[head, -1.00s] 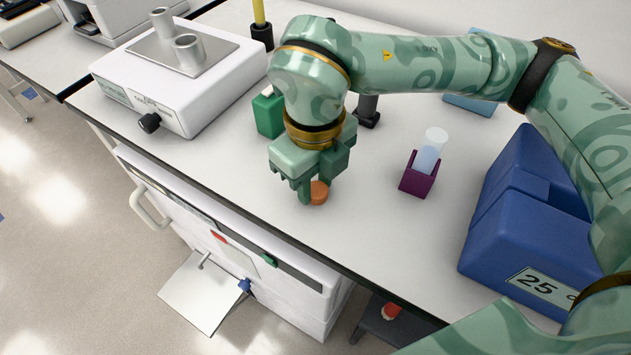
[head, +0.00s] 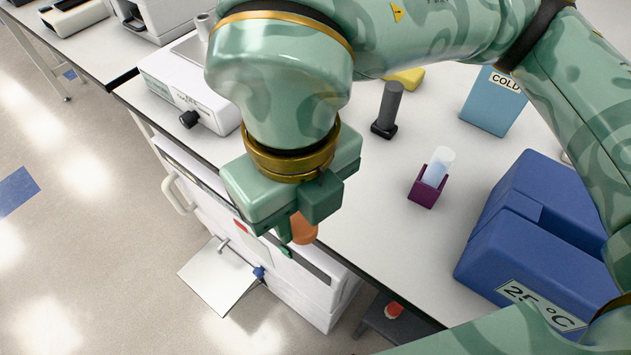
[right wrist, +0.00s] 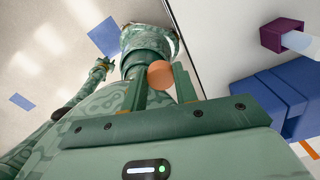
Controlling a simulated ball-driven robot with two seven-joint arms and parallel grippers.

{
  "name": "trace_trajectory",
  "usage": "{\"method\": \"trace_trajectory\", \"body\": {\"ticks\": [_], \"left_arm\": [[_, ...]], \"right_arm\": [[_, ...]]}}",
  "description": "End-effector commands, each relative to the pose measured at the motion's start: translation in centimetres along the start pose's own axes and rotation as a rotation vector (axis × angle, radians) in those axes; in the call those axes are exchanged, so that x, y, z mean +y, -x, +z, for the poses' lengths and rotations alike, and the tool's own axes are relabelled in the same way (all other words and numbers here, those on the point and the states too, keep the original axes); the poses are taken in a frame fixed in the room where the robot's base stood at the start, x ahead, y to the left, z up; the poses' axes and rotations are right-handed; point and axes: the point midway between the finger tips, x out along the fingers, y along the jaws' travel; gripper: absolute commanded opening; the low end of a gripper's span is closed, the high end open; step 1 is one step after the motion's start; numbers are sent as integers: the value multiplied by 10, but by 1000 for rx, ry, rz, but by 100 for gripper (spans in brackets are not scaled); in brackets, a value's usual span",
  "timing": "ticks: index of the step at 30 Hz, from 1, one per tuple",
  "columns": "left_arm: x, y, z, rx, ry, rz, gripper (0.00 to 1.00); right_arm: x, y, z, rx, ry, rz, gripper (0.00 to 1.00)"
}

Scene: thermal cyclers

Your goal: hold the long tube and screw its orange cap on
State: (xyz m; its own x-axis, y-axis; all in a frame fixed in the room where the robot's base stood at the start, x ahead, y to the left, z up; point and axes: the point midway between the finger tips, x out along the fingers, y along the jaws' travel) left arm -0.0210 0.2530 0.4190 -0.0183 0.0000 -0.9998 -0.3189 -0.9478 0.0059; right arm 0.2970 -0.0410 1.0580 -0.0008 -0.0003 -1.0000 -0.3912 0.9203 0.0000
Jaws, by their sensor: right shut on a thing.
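The orange cap (head: 303,230) is between the fingers of my right gripper (head: 293,236), which is shut on it. In the head view they hang in front of the bench's front edge, raised above it. In the right wrist view the orange cap (right wrist: 160,74) shows at the fingertips of my right gripper (right wrist: 160,88). The long tube (head: 439,163) is pale blue and stands, a little tilted in the picture, in a small purple holder (head: 423,193), to the right of and apart from the gripper.
A blue box marked 25 °C (head: 540,225) stands right of the holder. A light blue COLD box (head: 492,100) and a dark post (head: 388,108) stand behind. A white machine (head: 165,85) is at the back left. The bench between gripper and holder is clear.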

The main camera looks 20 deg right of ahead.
Motion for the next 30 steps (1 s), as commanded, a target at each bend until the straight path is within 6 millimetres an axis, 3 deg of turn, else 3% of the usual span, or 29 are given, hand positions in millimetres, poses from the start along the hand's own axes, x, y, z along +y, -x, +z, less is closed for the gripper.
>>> {"method": "trace_trajectory", "body": {"ticks": [15,17,24,30], "left_arm": [[0,2,0,1,0,0,36],[0,2,0,1,0,0,51],[-1,2,1,-1,1,-1,51],[-1,2,0,0,1,-1,51]], "right_arm": [[9,5,-6,-1,-1,0,8],[9,5,-6,-1,-1,0,8],[9,5,-6,-1,4,0,8],[9,5,-5,-2,215,1,8]]}}
